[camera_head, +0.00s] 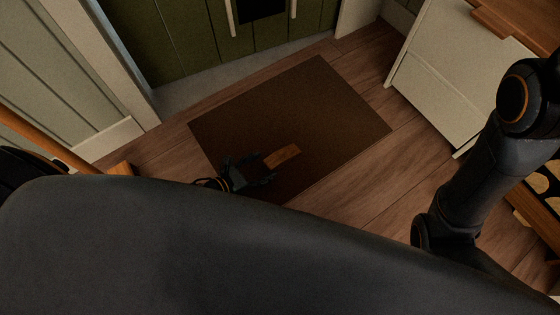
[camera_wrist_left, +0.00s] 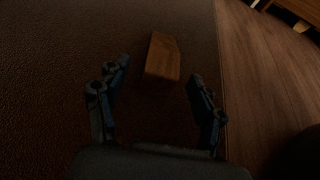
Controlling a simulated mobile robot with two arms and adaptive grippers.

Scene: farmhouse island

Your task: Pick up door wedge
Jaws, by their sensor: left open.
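The door wedge (camera_head: 282,156) is a small brown wooden block lying on the dark brown mat (camera_head: 320,100). My left gripper (camera_head: 263,169) is low over the mat, just left of the wedge, with its fingers toward it. In the left wrist view the wedge (camera_wrist_left: 163,57) lies ahead of the open fingers, roughly in line with the gap between them. The left gripper (camera_wrist_left: 157,85) is open with nothing between its fingertips. I cannot tell if a fingertip touches the wedge. My right arm shows at the right, but its gripper is out of view.
The wooden floor (camera_head: 395,195) surrounds the mat. Green cabinet doors (camera_head: 185,45) stand behind it. A white cabinet (camera_head: 440,80) with a wooden top stands at the right. A wooden pole (camera_head: 45,140) leans in at the left. The mat around the wedge is clear.

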